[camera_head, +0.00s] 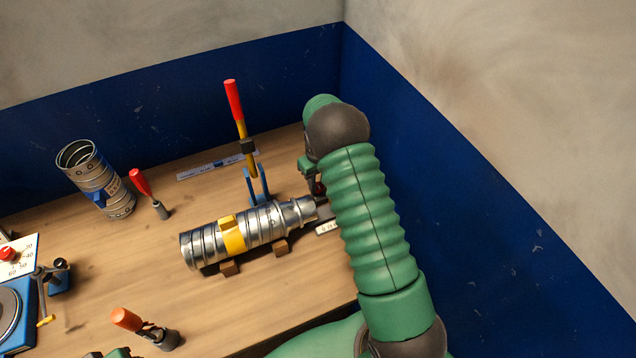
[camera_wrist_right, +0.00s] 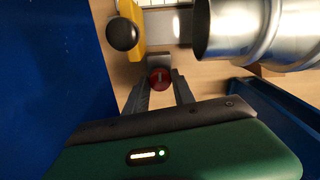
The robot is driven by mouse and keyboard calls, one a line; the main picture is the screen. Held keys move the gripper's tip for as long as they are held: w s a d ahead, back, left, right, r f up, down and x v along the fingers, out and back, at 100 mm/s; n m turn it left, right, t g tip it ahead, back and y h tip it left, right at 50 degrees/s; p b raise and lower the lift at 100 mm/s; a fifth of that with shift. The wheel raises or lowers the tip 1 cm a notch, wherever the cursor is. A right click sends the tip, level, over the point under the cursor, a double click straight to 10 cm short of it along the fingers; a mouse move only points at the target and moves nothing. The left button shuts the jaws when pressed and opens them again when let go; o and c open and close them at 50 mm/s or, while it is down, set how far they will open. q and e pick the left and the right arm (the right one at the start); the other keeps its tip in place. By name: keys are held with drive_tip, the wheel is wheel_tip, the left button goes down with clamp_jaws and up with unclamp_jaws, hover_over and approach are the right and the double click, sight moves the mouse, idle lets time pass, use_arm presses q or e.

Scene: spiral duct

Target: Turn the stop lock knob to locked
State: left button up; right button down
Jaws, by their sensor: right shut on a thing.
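The stop lock knob is a small round red knob (camera_wrist_right: 160,77) with a pale mark on its face, seen between the fingertips in the right wrist view. My right gripper (camera_wrist_right: 160,88) is shut on it, with one finger on each side. In the head view the red knob (camera_head: 319,188) shows only as a small patch beside my right forearm, near the right end of the spiral duct (camera_head: 265,224). My right forearm hides most of the area around it. The knob's lock markings cannot be read.
The duct lies on wooden blocks (camera_head: 281,247) with a yellow band around it. A red-handled lever (camera_head: 234,100) stands behind it. A second duct piece (camera_head: 96,180) stands upright at the left. The right wrist view shows a black ball (camera_wrist_right: 122,34) on a yellow part close by. Blue walls border the bench.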

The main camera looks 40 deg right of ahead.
drive_tip(key=m, duration=0.3)
drive_tip(key=shift+f+m, duration=0.1)
drive_tip(key=shift+m, duration=0.3)
drive_tip(key=m, duration=0.3)
drive_tip(key=shift+m, duration=0.4)
drive_tip(key=m, duration=0.3)
drive_tip(key=shift+m, duration=2.2)
drive_tip(key=shift+a, duration=0.1)
drive_tip(key=c, duration=1.3)
unclamp_jaws()
drive_tip(key=shift+o, duration=1.2)
drive_tip(key=shift+w, duration=0.1)
